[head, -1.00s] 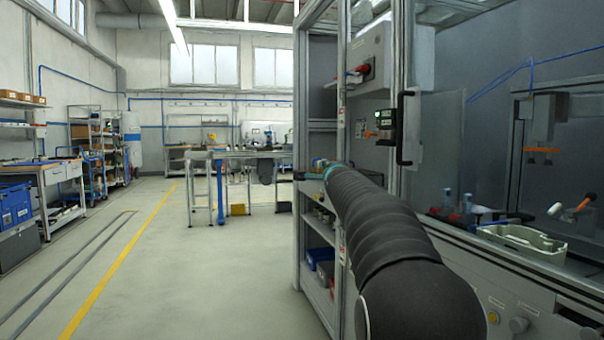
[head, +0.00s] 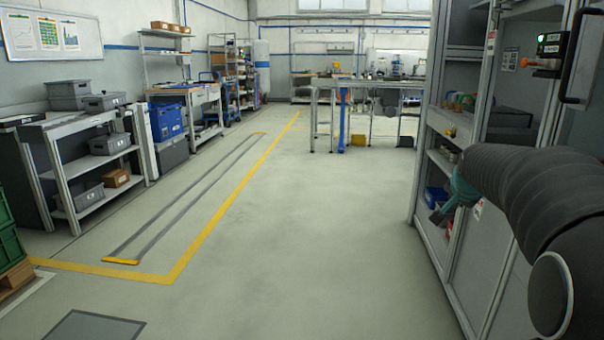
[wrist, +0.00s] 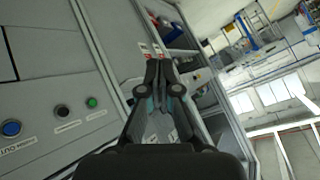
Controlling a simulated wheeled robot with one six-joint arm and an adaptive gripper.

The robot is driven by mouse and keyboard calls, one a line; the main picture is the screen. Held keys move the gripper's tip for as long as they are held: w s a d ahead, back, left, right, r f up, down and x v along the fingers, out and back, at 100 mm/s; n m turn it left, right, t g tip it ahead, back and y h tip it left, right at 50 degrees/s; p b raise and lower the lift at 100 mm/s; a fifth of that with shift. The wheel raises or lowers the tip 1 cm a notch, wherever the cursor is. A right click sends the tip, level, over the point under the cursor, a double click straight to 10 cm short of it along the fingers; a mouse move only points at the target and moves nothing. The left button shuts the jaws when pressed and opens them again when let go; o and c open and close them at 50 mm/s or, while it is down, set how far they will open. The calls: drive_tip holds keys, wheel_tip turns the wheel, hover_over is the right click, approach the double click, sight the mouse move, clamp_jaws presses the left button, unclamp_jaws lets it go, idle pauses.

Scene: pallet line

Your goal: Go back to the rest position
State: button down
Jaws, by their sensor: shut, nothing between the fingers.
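My gripper (wrist: 157,75) shows in the wrist view with its dark fingers together, shut and empty. In the head view my gripper (head: 440,213) is at the end of my dark sleeved arm, low in front of the grey shelf cabinet (head: 452,225). It is small there, and I cannot tell whether it touches the cabinet.
In the wrist view a grey panel with blue, black and green buttons (wrist: 62,111) is at the left. In the head view, a grey shelf rack (head: 100,165) and blue crates (head: 166,120) stand left. A workbench (head: 365,85) stands behind. The middle floor (head: 300,220) is clear.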

drive_tip(key=s+a+f+n+g+y, duration=0.1)
drive_tip(key=s+a+f+n, duration=0.2)
drive_tip(key=s+a, duration=0.4)
drive_tip(key=s+a+f+n+g+y, duration=0.1)
drive_tip(key=s+a+f+n, duration=0.3)
drive_tip(key=s, duration=1.3)
drive_tip(key=s+a+f+n+g+y, duration=0.1)
drive_tip(key=s+a+f+n, duration=0.2)
drive_tip(key=s+a, duration=0.7)
drive_tip(key=shift+s+f+n+g, duration=0.3)
drive_tip(key=shift+s+f, duration=0.5)
drive_tip(key=shift+s, duration=0.15)
